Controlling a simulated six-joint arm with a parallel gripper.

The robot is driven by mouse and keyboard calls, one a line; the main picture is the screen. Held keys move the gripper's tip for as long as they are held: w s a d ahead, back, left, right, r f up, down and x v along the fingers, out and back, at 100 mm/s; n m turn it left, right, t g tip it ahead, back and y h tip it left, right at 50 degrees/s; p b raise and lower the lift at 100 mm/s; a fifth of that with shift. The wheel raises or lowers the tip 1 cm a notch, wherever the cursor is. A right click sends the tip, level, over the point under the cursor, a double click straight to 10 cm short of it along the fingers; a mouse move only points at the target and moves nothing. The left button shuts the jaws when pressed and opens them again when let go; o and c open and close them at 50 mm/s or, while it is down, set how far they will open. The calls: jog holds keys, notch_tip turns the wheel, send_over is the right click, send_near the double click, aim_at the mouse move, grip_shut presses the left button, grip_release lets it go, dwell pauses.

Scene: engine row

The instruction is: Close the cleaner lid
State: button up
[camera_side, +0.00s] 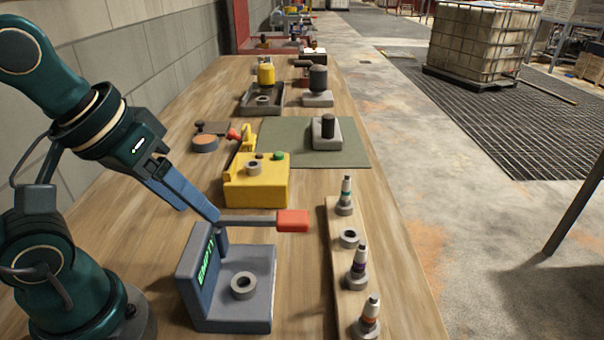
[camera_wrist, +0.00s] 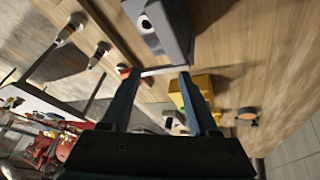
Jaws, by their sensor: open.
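No part is labelled as the cleaner lid, and I cannot tell for sure which part it is. A grey fixture (camera_side: 255,300) with a green "EMPTY" display holds a ring socket (camera_side: 244,285); it also shows in the wrist view (camera_wrist: 178,40). A grey lever with a red grip (camera_side: 293,221) stands out level from its upright. My gripper (camera_side: 200,213) is open, its blue fingers close to the lever. In the wrist view a pale bar (camera_wrist: 160,70) crosses near my fingertips; contact is unclear. A yellow fixture (camera_side: 257,190) behind has a red-tipped arm (camera_side: 243,138) raised.
A wooden rail (camera_side: 338,285) at right holds several plugs and an empty ring (camera_side: 348,238). A green mat (camera_side: 350,153) carries a grey block with a black knob (camera_side: 328,126). A round orange-topped dish (camera_side: 205,144) lies at left. A tray (camera_side: 262,107) stands further back.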

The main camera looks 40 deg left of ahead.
jog(key=shift+s, duration=0.15)
jog(key=c, duration=0.9)
jog(key=shift+m+h, duration=0.3)
jog(key=shift+m, duration=0.2)
jog(key=w+r, duration=0.2)
jog(key=r, duration=0.1)
jog(key=w+r, duration=0.1)
jog(key=r, duration=0.1)
grip_shut()
jog(key=w+a+r+n, duration=0.2)
jog(key=w+a+r, duration=0.3)
jog(key=w+a, duration=0.1)
jog(key=a+n+y, duration=0.1)
jog(key=a+n, duration=0.4)
jog(key=a, duration=1.1)
jog(key=w+d+x, duration=0.1)
jog(key=x, duration=1.2)
jog(key=shift+w+d+r, duration=0.2)
jog(key=shift+w+d, duration=0.2)
jog(key=shift+w, duration=0.05)
